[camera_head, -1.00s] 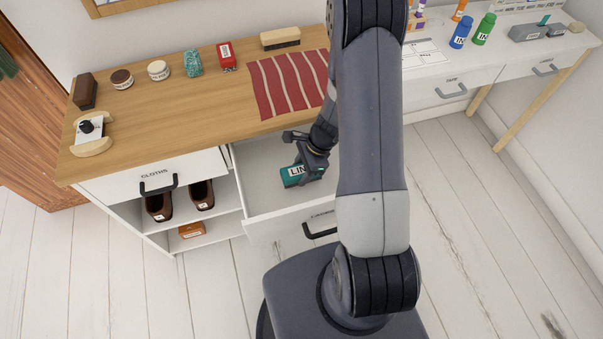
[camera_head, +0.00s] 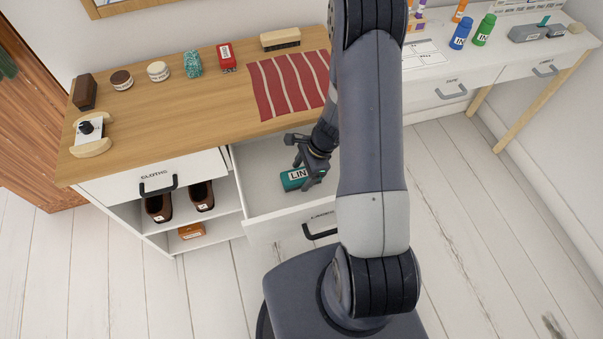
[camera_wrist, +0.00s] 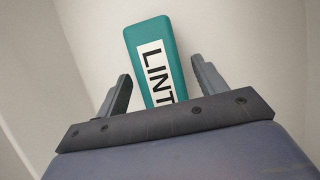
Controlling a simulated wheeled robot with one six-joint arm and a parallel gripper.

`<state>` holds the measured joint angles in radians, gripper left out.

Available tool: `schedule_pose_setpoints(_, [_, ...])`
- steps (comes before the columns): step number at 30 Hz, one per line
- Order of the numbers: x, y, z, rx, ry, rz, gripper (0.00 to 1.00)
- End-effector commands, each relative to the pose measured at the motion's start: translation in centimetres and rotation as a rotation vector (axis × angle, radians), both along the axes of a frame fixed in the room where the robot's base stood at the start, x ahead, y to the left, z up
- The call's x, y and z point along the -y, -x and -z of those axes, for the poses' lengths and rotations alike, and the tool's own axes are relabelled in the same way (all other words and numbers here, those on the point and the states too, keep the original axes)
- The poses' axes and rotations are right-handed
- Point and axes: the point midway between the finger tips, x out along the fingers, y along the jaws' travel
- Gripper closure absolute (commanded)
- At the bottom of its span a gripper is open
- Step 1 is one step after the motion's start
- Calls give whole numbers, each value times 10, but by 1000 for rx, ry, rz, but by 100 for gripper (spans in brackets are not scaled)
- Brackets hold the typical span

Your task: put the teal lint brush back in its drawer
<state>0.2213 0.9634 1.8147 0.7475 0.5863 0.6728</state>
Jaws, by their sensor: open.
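The teal lint brush (camera_head: 293,181), with a white label reading LINT, lies inside the open drawer (camera_head: 262,202) of the wooden-topped cabinet. In the wrist view the brush (camera_wrist: 151,42) sits between the two spread fingers, with a gap on each side. My gripper (camera_head: 309,178) is open over the brush, reaching down into the drawer. In the wrist view my gripper (camera_wrist: 163,85) holds nothing. The brush's near end is hidden behind the gripper body.
The cabinet top (camera_head: 225,110) holds a striped red cloth (camera_head: 285,83), a wooden brush (camera_head: 281,39), a red tin (camera_head: 226,57) and jars. The CLOTHS drawer (camera_head: 154,178) is at left. A white desk (camera_head: 480,66) with bottles stands at right.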

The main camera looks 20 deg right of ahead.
Motion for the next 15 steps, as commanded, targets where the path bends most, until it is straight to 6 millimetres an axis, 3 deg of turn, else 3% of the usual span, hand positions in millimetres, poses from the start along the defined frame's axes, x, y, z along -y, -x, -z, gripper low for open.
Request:
schedule_pose_setpoints(9, [25,-1,-59,7,2,2,33])
schedule_pose_setpoints(15, [37,-1,-88,4,1,2,33])
